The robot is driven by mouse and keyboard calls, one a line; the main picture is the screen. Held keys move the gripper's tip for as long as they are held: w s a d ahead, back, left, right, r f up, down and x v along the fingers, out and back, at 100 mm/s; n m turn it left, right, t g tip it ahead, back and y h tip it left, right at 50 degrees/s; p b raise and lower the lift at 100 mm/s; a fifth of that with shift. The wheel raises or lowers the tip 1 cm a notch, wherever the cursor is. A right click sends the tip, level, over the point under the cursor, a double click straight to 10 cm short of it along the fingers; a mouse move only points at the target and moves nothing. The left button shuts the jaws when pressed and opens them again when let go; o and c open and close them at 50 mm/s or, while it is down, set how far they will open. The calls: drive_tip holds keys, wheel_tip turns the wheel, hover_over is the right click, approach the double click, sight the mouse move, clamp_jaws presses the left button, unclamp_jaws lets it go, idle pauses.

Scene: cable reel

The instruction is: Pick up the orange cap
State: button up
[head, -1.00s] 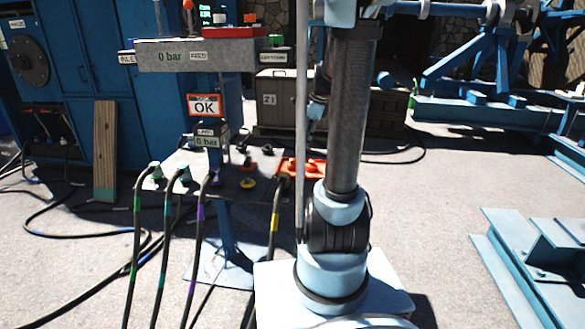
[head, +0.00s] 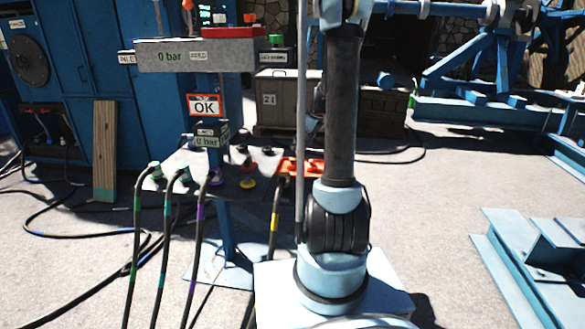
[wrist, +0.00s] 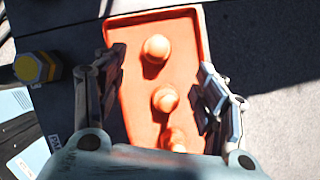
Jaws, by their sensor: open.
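An orange tray (wrist: 130,29) lies below my gripper in the wrist view. It holds three round orange knobs in a row: a far one (wrist: 156,49), a middle one (wrist: 165,99) and a near one (wrist: 175,138) partly hidden by my gripper's body. I cannot tell which is the cap meant. My gripper (wrist: 163,68) is open and empty, with one finger on each side of the row. Its height above the knobs is unclear. The tray also shows in the head view (head: 287,165), partly behind my arm, which hides my gripper there.
A yellow hexagonal fitting (wrist: 38,67) is left of the tray. In the head view, hoses with green, purple and yellow bands (head: 198,235) hang at the dark shelf's front. A yellow cap (head: 248,183) and a blue stand (head: 229,230) are close by.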

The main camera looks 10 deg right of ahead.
sight(294, 159)
drive_tip(key=shift+x, duration=5.5)
drive_tip(key=shift+a, duration=0.1)
drive_tip(key=shift+c, duration=0.6)
drive_tip(key=c, duration=1.1)
